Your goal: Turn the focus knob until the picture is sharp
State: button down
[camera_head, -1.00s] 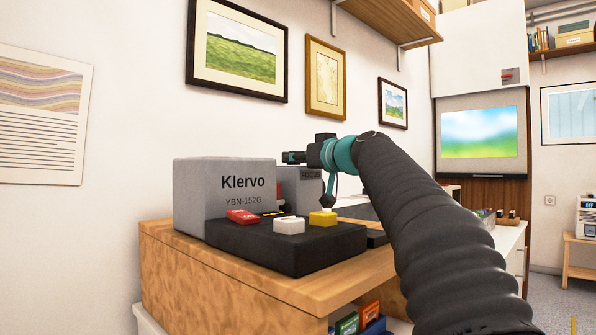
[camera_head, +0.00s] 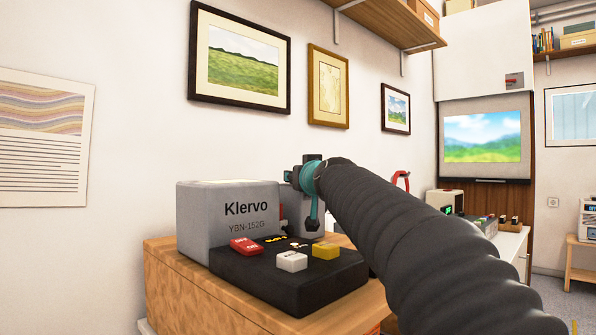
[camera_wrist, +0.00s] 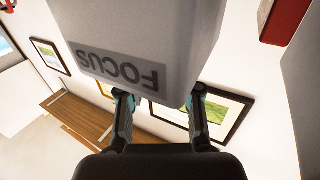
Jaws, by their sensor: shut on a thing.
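The grey Klervo projector (camera_head: 226,215) has a dark base with red, white and yellow buttons. In the wrist view a grey housing marked FOCUS (camera_wrist: 120,68) fills the upper middle. My gripper (camera_wrist: 160,105) is shut on the focus knob; its fingertips run behind the housing, which hides the knob. In the head view my gripper (camera_head: 306,178) is at the projector's right part, and my arm covers some of it. The projected picture (camera_head: 483,137) shows blue sky, clouds and green hills. The hills can be made out, but their edges look a little soft.
The projector stands on a wooden cabinet (camera_head: 172,290). Framed prints (camera_head: 243,56) hang on the wall behind, under a wooden shelf (camera_head: 392,22). A white counter (camera_head: 508,245) with small items lies to the right, beyond my arm.

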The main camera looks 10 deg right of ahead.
dwell(0.7)
jog(key=c, duration=0.8)
grip_release()
jog(key=shift+o, duration=0.2)
jog(key=shift+s, duration=0.1)
jog(key=s, duration=0.7)
jog(key=shift+s+d, duration=0.2)
